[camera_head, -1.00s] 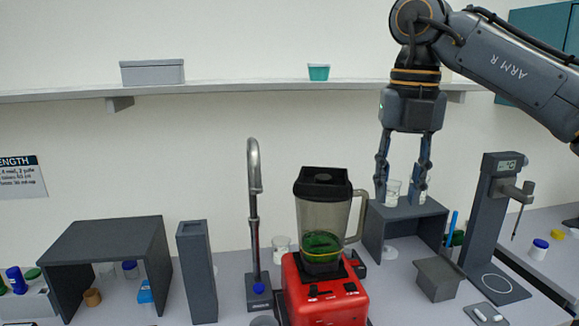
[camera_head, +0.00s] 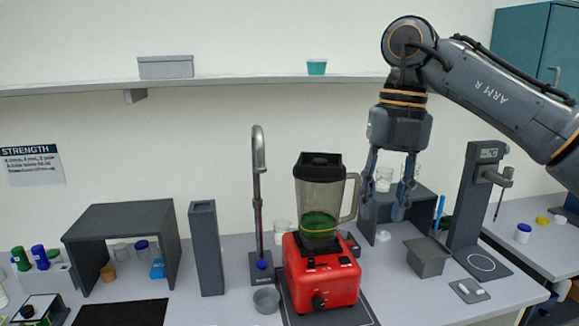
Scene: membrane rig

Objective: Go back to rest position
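My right gripper (camera_head: 385,208) hangs from the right arm over the bench, fingers pointing down and spread apart with nothing between the tips. It is in front of a dark grey shelf box (camera_head: 427,206) with glass beakers (camera_head: 384,178) on top, partly hidden behind the fingers. A red blender (camera_head: 322,279) with green liquid in its jug stands just left of the gripper, apart from it. My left gripper does not show.
A tall grey tap (camera_head: 258,200) and a narrow grey block (camera_head: 206,250) stand left of the blender. A grey bin (camera_head: 428,257) and a test stand (camera_head: 475,220) are at the right. A dark open box (camera_head: 120,220) stands at left. The wall shelf (camera_head: 220,82) spans above.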

